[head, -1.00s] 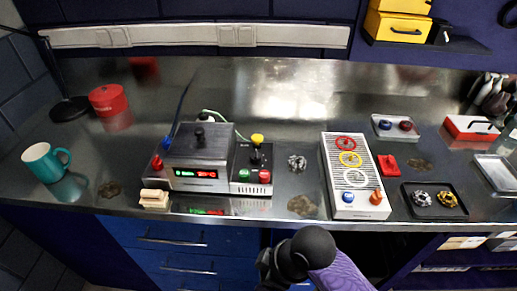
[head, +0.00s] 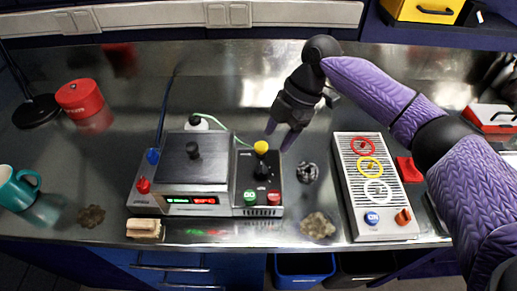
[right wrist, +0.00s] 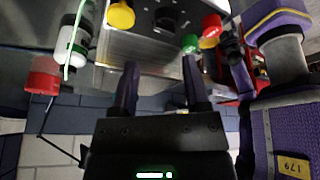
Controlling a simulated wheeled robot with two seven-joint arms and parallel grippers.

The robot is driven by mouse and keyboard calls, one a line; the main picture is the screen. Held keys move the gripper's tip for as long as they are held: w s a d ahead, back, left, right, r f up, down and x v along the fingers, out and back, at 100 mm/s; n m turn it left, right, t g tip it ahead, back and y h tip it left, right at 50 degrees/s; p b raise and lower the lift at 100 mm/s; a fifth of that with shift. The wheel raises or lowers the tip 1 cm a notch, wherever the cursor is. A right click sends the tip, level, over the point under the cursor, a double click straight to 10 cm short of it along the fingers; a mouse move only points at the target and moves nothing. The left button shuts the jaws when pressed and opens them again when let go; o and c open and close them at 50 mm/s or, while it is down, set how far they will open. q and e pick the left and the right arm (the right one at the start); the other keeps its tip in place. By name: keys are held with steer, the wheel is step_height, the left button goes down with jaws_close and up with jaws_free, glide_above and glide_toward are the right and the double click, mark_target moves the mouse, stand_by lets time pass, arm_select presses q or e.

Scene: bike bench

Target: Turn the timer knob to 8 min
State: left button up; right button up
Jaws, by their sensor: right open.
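I cannot read a timer scale. My right gripper (head: 281,138) is open and empty, above and just behind the panel's right side. In the right wrist view its fingers (right wrist: 160,68) point toward the yellow knob (right wrist: 120,15) and black knob (right wrist: 165,18), apart from them.
A small dark metal part (head: 307,173) lies right of the panel. A white box with coloured rings (head: 345,190) stands further right, beneath my arm. A white bottle (head: 196,123) with a green tube is behind the machine. A red pot (head: 80,98) and teal mug (head: 17,188) are left.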

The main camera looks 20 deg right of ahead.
mark_target(263, 168)
steer(key=x, duration=0.2)
steer(key=s+x, duration=0.1)
steer(key=x, duration=0.1)
steer(key=shift+f, duration=0.25)
steer(key=b+x, duration=0.1)
steer(key=x, duration=0.2)
steer(key=shift+w+a+f, duration=0.1)
steer(key=shift+w+f, duration=0.05)
steer(key=shift+w, duration=0.05)
steer(key=shift+s+a+f, duration=0.1)
steer(key=shift+a+f, duration=0.1)
steer(key=shift+f, duration=0.25)
arm_select(q)
steer(key=shift+s+d+f, duration=0.5)
steer(key=shift+s+f, duration=0.15)
steer(key=shift+s, duration=0.1)
